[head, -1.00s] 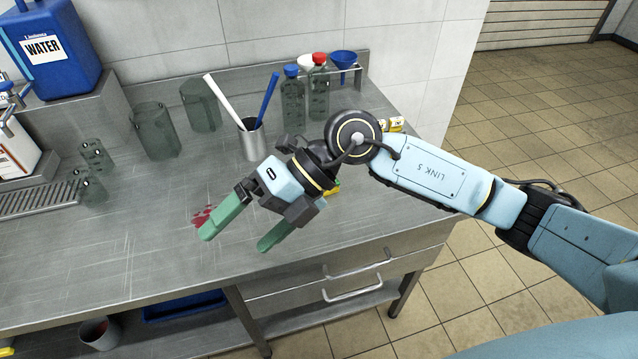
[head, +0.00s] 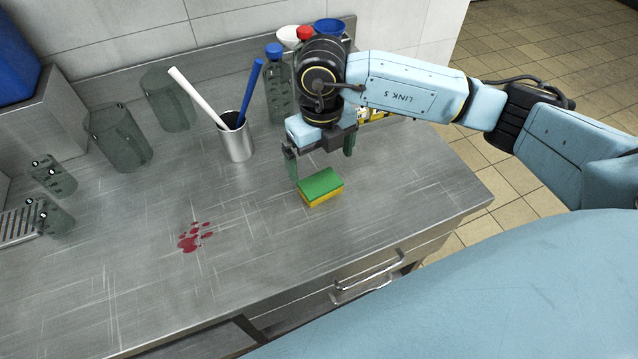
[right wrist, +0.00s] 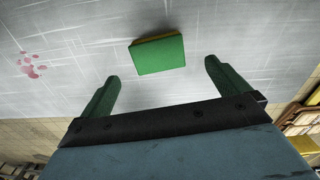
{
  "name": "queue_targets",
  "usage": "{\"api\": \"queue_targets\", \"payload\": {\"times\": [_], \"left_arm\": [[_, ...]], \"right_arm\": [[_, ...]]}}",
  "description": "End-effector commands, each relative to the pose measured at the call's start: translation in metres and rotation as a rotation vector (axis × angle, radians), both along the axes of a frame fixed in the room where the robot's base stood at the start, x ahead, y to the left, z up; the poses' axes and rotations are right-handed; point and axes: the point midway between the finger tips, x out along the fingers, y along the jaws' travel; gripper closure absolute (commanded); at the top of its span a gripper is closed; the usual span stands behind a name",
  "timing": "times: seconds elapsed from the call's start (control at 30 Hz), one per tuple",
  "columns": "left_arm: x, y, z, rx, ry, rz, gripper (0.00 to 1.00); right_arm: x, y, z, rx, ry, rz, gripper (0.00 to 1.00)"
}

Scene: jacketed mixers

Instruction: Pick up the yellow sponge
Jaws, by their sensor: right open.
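The yellow sponge (head: 321,188) has a green top layer and lies flat on the metal table (head: 250,290), near its right end. It also shows in the right wrist view (right wrist: 157,54), just beyond the fingertips and between their lines. My right gripper (head: 321,168) is open and empty, with its green fingers pointing down behind and above the sponge in the head view. In the right wrist view the two fingers (right wrist: 160,75) are spread wide and apart from the sponge. My left gripper is not in view.
A red stain (head: 195,236) marks the table left of the sponge. A metal cup (head: 236,143) with a white and a blue stick stands behind it. Bottles (head: 277,85) stand close behind my right gripper. Glass beakers (head: 119,138) stand at the left. The front middle of the table is clear.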

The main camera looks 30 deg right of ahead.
Motion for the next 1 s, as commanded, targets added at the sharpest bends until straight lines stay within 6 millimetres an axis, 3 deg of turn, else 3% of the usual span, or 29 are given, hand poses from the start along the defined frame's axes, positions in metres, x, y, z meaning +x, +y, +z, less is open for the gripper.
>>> {"api": "queue_targets", "payload": {"times": [0.17,0.33,0.47,0.63,0.87,1.0], "left_arm": [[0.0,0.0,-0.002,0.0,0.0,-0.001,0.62],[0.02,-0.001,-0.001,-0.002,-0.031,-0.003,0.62],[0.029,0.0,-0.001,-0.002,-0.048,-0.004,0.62],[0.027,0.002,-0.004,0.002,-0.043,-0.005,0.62],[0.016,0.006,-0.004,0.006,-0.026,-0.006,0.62],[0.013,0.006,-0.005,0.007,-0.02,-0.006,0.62]], "right_arm": [[0.0,0.0,-0.02,0.001,0.0,-0.001,0.0],[-0.001,0.001,-0.028,0.002,-0.001,0.001,0.0],[-0.004,0.003,-0.046,0.002,0.003,0.001,0.0],[-0.004,0.003,-0.07,0.001,0.001,0.0,0.0],[-0.003,0.003,-0.074,0.002,-0.002,0.001,0.0],[-0.003,0.003,-0.073,0.002,-0.002,0.001,0.14]]}}
